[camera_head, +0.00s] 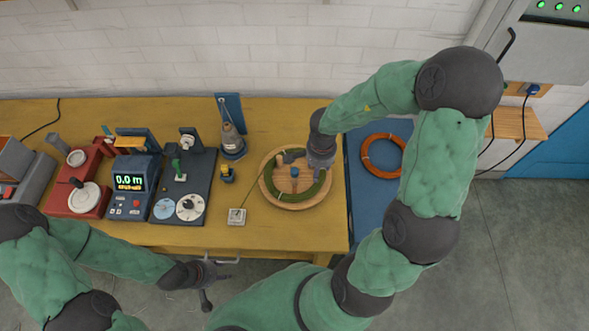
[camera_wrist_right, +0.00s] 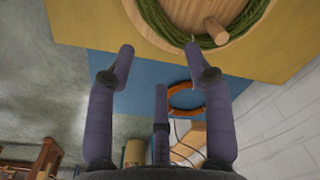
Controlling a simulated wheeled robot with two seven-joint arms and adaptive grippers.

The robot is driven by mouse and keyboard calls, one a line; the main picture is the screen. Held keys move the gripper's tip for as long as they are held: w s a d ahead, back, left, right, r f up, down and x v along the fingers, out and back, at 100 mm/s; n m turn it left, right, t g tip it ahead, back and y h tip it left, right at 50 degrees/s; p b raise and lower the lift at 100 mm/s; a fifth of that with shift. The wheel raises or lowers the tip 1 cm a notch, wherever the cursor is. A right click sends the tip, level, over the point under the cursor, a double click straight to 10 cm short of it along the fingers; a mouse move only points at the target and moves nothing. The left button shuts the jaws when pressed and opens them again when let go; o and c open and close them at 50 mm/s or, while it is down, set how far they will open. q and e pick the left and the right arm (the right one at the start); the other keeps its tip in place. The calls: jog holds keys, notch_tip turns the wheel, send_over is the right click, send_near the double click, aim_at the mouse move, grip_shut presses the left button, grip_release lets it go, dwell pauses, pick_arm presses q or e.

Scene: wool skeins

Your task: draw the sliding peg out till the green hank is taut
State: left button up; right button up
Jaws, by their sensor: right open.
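The green hank (camera_head: 267,180) lies in a ring on a round wooden board (camera_head: 293,204) on the table. My right gripper (camera_head: 321,163) is over the board's right side, hiding part of the hank. In the right wrist view, the gripper (camera_wrist_right: 158,62) is open and empty. There, a pale wooden peg (camera_wrist_right: 214,31) stands inside the curve of the hank (camera_wrist_right: 150,14), just beyond the right fingertip. I cannot tell whether this is the sliding peg. My left gripper (camera_head: 222,272) is open and empty in front of the table.
An orange ring (camera_head: 383,155) lies on a blue mat (camera_head: 362,214) right of the board. A display device (camera_head: 129,183), a panel with dials (camera_head: 186,185) and a cone stand (camera_head: 232,138) are to the left.

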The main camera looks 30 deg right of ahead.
jog(key=w+a+r+n+t, duration=0.1)
jog(key=w+r+n+t, duration=0.15)
jog(key=w, duration=0.25)
jog(key=w+a+r+n+t+y+b, duration=0.1)
jog(key=w+n+t, duration=0.15)
jog(key=w, duration=0.25)
jog(key=w+a+r+n+t, duration=0.1)
jog(key=w+r+n, duration=0.15)
jog(key=w, duration=0.25)
jog(key=a+r+n+y+b, duration=0.15)
jog(key=a+n+y, duration=0.25)
jog(key=a+n, duration=0.45)
jog(key=n+g+h+b, duration=0.2)
jog(key=n+g+h, duration=0.3)
jog(key=n+g, duration=0.25)
send_near(295, 171)
jog(key=shift+n+t, duration=0.35)
jog(key=f+b, duration=0.1)
jog(key=f, duration=0.3)
jog(key=f+b, duration=0.1)
jog(key=f, duration=0.4)
jog(key=shift+s+d+f, duration=0.15)
jog(key=shift+s+f, duration=0.05)
jog(key=shift+f, duration=0.1)
